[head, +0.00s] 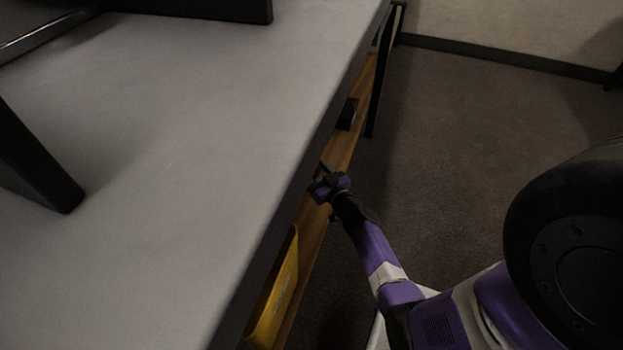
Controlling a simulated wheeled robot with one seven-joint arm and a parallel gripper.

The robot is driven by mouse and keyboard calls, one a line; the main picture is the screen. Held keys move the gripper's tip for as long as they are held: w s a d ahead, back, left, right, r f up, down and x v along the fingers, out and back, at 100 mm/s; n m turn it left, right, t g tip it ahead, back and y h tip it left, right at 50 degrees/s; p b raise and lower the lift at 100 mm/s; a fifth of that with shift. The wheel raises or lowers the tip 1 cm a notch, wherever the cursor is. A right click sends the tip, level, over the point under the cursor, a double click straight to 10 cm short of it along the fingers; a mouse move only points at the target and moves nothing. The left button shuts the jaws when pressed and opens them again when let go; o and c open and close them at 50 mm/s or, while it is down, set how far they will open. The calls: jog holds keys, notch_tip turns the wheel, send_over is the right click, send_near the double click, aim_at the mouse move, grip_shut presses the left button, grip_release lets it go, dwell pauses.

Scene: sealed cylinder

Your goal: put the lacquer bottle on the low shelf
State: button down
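The low shelf (311,230) is a wooden board beneath the grey worktop, seen as a narrow strip along the worktop's edge. My gripper (322,172) is at the worktop's edge, over or beside the shelf strip, at the end of my purple and black arm. Its fingertips are small, dark and partly hidden by the worktop edge, so I cannot tell whether it is open or shut or holds anything. I do not see the lacquer bottle in this view.
The grey worktop (190,130) overhangs the shelf and hides most of it. A yellow container (277,294) stands on the shelf nearer me, and a dark object (347,113) farther along. A black table leg (381,75) rises beyond. The carpet (470,130) at right is clear.

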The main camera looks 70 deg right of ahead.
aim_at(317, 181)
jog(key=shift+f+b, duration=1.3)
jog(key=shift+f, duration=0.6)
jog(key=shift+f, duration=0.15)
jog(key=c, duration=0.6)
grip_release()
jog(key=shift+o, duration=0.2)
jog(key=shift+s+a, duration=0.1)
jog(key=p+v, duration=0.4)
jog(key=v, duration=0.7)
jog(key=shift+s+a, duration=0.25)
